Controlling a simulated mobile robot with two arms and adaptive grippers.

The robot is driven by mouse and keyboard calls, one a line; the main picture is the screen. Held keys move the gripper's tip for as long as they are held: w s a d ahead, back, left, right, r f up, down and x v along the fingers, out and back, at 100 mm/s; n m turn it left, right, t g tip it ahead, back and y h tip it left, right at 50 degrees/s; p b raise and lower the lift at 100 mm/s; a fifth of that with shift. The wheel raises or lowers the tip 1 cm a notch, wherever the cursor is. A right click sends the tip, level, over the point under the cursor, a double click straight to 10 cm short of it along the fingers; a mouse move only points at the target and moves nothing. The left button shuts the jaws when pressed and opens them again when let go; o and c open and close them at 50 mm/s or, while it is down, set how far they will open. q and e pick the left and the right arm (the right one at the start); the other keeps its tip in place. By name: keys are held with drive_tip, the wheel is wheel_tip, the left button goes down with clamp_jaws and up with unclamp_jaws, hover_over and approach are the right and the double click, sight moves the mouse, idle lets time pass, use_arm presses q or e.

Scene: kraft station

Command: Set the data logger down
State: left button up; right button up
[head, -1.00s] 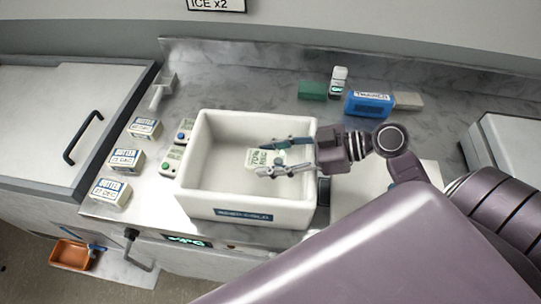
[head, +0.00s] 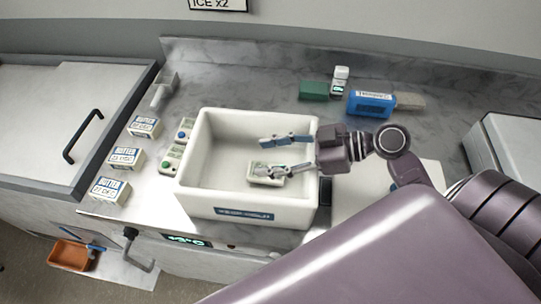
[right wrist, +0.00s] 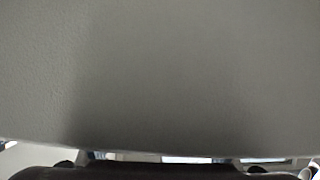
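A small pale block with greenish markings, which looks like the data logger (head: 262,179), is inside the white crate (head: 190,192), right of its middle. It seems to lie on the crate floor. My right gripper (head: 285,155) reaches into the crate from the right. Its two fingers are spread apart with nothing visible between them. The nearer finger passes over the block and hides part of it; whether they touch I cannot tell. The right wrist view shows mostly a plain grey surface. My left gripper is not in view.
Two small devices with coloured buttons (head: 171,160) stand left of the crate, with several butter packs (head: 125,159) and a scoop (head: 161,92) farther left. A green block (head: 313,90), a small bottle (head: 339,82) and a blue case (head: 370,103) stand at the back right.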

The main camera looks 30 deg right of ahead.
drive_tip(key=shift+s+f+g, duration=0.15)
drive_tip(key=shift+s+f, duration=0.05)
drive_tip(key=shift+f, duration=0.35)
drive_tip(key=shift+s+f+g, duration=0.15)
drive_tip(key=shift+s+f, duration=0.05)
drive_tip(key=shift+f, duration=0.3)
drive_tip(key=shift+w+r+p, duration=0.1)
drive_tip(key=shift+r+p, duration=0.5)
drive_tip(key=shift+d, duration=0.3)
drive_tip(key=b+v, duration=0.1)
drive_tip(key=v, duration=0.4)
drive_tip(key=b+v, duration=0.1)
drive_tip(key=v, duration=0.4)
drive_tip(key=shift+r, duration=0.3)
drive_tip(key=shift+b+v, duration=0.35)
drive_tip(key=shift+v, duration=0.5)
drive_tip(key=shift+a+r, duration=0.1)
drive_tip(key=shift+r, duration=0.1)
